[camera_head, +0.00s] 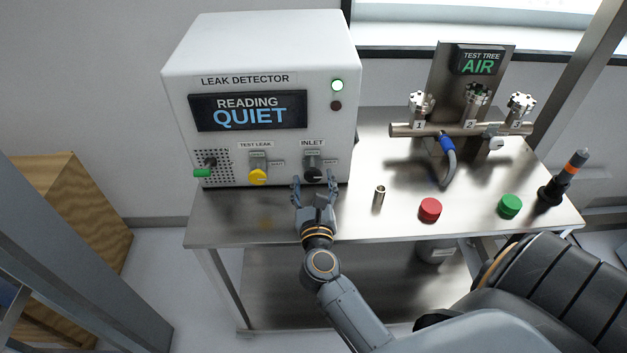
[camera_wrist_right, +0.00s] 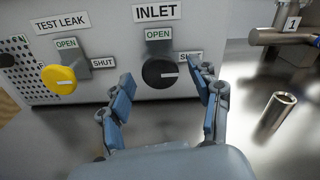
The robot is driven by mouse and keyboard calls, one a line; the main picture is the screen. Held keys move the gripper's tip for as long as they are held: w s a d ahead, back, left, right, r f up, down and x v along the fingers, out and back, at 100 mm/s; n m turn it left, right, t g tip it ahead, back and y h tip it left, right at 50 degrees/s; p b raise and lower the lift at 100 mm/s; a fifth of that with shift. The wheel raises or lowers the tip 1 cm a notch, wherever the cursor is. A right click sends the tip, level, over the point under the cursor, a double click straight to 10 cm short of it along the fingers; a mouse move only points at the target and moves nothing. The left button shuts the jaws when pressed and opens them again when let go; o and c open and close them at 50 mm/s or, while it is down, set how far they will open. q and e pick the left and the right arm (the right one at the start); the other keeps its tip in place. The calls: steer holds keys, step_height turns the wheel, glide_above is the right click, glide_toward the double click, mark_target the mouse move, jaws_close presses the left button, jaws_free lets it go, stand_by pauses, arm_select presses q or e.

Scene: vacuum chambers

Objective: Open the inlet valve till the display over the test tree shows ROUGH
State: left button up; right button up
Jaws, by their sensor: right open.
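The inlet valve is a black round knob (camera_head: 312,174) under the INLET label on the leak detector's front. In the right wrist view the knob (camera_wrist_right: 158,74) has a white mark pointing right, towards the SHUT label; the OPEN label is above it. The display over the test tree (camera_head: 478,61) reads AIR in green. My right gripper (camera_head: 315,183) is open in front of the knob. In the right wrist view its two blue-grey fingers (camera_wrist_right: 161,82) stand left and right of the knob, with gaps on both sides. My left gripper is not in view.
The leak detector (camera_head: 270,50) reads QUIET. A yellow test leak knob (camera_head: 258,177) is left of the inlet knob. A small metal cylinder (camera_head: 379,196), a red button (camera_head: 430,209) and a green button (camera_head: 510,206) stand on the steel bench to the right. The test tree pipe (camera_head: 455,130) is behind.

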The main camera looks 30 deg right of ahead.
steer(key=c, duration=1.1)
steer(key=shift+c, duration=0.2)
steer(key=n+p, duration=0.4)
steer(key=shift+r, duration=0.2)
steer(key=n+p, duration=0.3)
steer(key=n, duration=0.1)
steer(key=shift+n, duration=0.3)
steer(key=n+p, duration=0.3)
steer(key=n, duration=0.2)
steer(key=shift+f+p, duration=0.1)
steer(key=shift+p, duration=0.3)
steer(key=shift+f+n+p, duration=0.15)
steer(key=shift+n+p, duration=0.85)
steer(key=shift+n, duration=1.1)
